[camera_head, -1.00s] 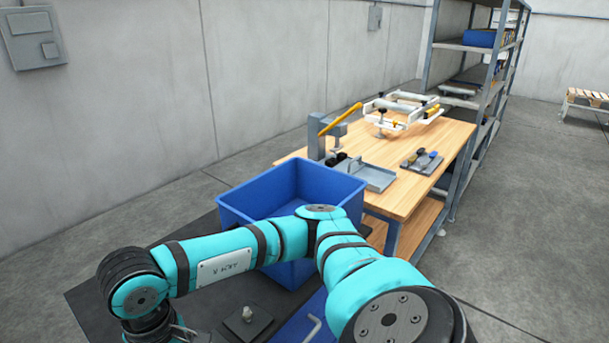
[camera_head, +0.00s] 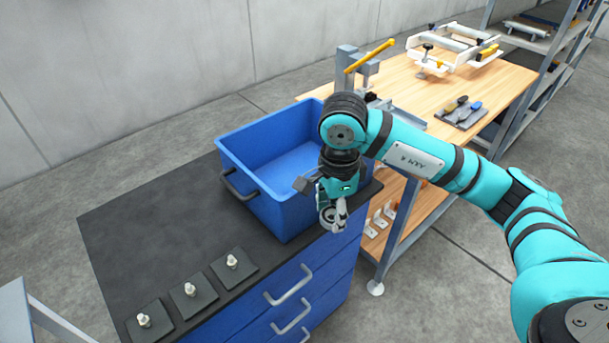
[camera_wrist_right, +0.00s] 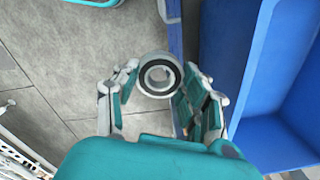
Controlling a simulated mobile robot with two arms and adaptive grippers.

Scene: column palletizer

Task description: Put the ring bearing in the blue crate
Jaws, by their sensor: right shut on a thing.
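The blue crate (camera_head: 262,207) stands open on the dark top of a cabinet, and its visible inside looks empty. My right gripper (camera_head: 333,216) hangs fingers-down just outside the crate's near right side, by the cabinet edge. It is shut on the ring bearing (camera_wrist_right: 160,75), a metal ring with a dark band, held between the fingertips in the right wrist view. The crate wall (camera_wrist_right: 225,55) is just right of the fingers there, with grey floor below the bearing. My left gripper is not in view.
Several white-topped pegs on dark plates, one of them here (camera_head: 190,290), stand on the cabinet top (camera_head: 135,235). A wooden workbench (camera_head: 500,100) with a clamp stand, tools and a white frame is behind. Shelves stand at the far right.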

